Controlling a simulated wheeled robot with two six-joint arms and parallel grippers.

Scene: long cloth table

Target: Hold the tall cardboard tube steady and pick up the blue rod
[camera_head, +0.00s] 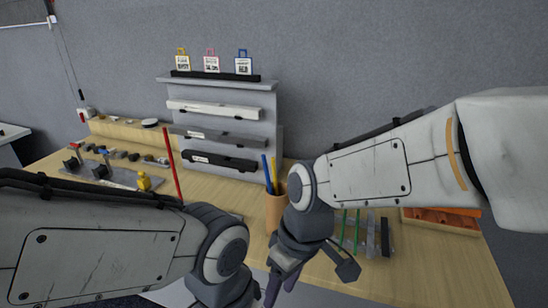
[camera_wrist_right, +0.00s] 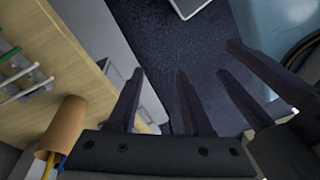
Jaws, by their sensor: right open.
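The tall cardboard tube (camera_head: 275,213) stands upright on the table between my two arms. The blue rod (camera_head: 266,172) sticks up out of its top, with a second thin rod beside it. In the right wrist view the tube (camera_wrist_right: 66,128) is at the left, with blue and yellow rod ends at its mouth. My right gripper (camera_head: 283,284) is open and empty, in front of the tube near the front edge of the table, apart from the rod. My left gripper (camera_head: 240,299) is at the bottom edge, mostly cut off; its jaws do not show clearly.
A red rod (camera_head: 173,162) rises behind my left arm, its base hidden. A shelf rack (camera_head: 218,83) stands at the back. Green rods in a clear rack (camera_head: 352,228) and an orange bin (camera_head: 443,219) lie to the right. Small tools and a yellow figure (camera_head: 144,181) are at the left.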

